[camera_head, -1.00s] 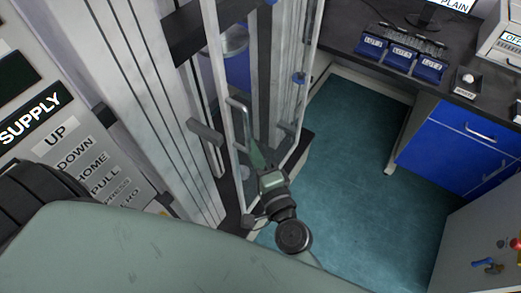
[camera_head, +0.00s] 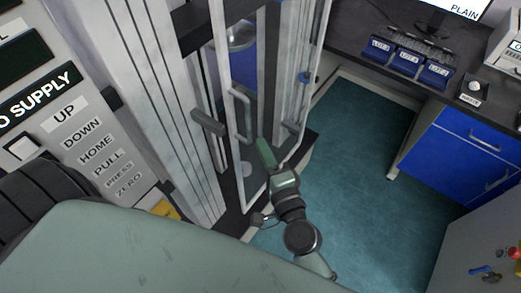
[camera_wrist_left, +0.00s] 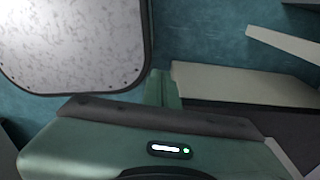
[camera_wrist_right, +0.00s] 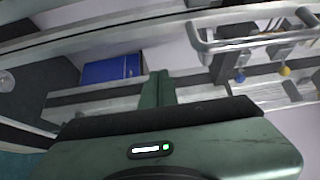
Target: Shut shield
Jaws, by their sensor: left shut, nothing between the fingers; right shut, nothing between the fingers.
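The shield is a clear panel in a pale frame (camera_head: 225,80) on the tall machine in the head view. It stands ajar, angled out from the columns. Its bar handle (camera_head: 240,118) also shows at the upper right of the right wrist view (camera_wrist_right: 245,42). My right gripper (camera_head: 264,146) is shut and empty, just right of and below the handle in the head view. I cannot tell whether it touches the panel. My left gripper (camera_wrist_left: 160,80) is shut and empty in the left wrist view, over the floor; it is not seen in the head view.
A control panel with labelled buttons (camera_head: 97,143) is at the left. A dark bench (camera_head: 365,65) with blue bins (camera_head: 408,62) and a blue drawer unit (camera_head: 470,150) stands at the right. The teal floor (camera_head: 350,180) between is clear. A pale speckled panel (camera_wrist_left: 75,40) is near my left gripper.

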